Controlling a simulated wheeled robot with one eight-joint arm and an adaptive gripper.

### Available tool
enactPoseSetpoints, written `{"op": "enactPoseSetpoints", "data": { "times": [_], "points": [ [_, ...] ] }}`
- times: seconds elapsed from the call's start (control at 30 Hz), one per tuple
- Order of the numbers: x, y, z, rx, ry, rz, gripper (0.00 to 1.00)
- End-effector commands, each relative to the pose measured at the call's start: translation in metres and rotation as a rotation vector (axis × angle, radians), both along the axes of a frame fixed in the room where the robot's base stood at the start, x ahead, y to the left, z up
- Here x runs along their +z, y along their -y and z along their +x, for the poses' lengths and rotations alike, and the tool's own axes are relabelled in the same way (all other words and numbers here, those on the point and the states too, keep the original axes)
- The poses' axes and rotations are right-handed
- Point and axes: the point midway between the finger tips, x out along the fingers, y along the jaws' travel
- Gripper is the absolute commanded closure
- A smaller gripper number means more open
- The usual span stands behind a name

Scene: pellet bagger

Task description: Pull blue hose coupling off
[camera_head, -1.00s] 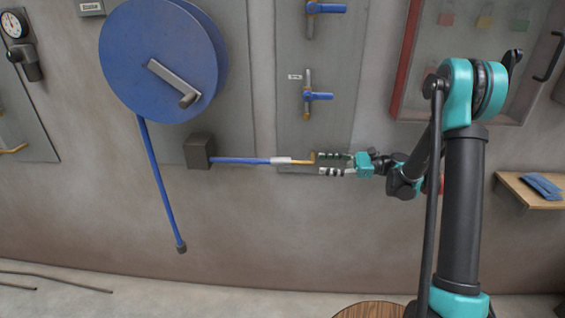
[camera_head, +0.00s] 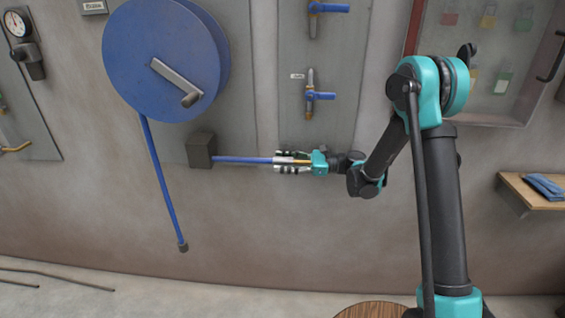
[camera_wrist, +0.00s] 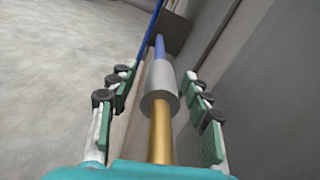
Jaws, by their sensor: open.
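The blue hose (camera_head: 240,160) runs level from a dark grey wall block (camera_head: 200,150) to a light grey coupling (camera_wrist: 161,88), which joins it to a brass pipe (camera_wrist: 160,135). My gripper (camera_head: 287,162) is open, with one finger on each side of the coupling. In the wrist view the coupling lies between the green-padded fingers, which show gaps to it on both sides. In the head view the fingers partly cover the coupling and the pipe.
A large blue reel (camera_head: 165,60) with a hanging blue hose (camera_head: 165,190) is on the wall at left. Blue-handled valves (camera_head: 320,96) are above my gripper. A red-edged cabinet (camera_head: 520,60) and a wooden shelf (camera_head: 535,190) are at right. The wall below the coupling is clear.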

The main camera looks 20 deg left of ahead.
Motion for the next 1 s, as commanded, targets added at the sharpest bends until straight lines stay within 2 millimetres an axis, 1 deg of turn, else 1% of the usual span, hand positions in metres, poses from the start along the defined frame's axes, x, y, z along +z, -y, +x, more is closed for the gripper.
{"op": "enactPoseSetpoints", "data": {
  "times": [0.27, 0.37, 0.6, 0.7, 0.9, 1.0],
  "points": [
    [0.0, -0.0018, -0.0004, 0.0, 0.0, 0.0, 0.51],
    [0.0, -0.0018, -0.0004, 0.0, 0.0, 0.0, 0.6],
    [0.0, -0.0017, -0.0004, 0.0, 0.0, 0.0, 0.9],
    [0.0, -0.0017, -0.0004, 0.0, 0.0, 0.0, 1.0],
    [0.0, -0.0016, -0.0005, 0.0, 0.0, 0.0, 1.0],
    [-0.0001, -0.0058, -0.0017, 0.002, 0.0, 0.0, 1.0]
  ]
}}
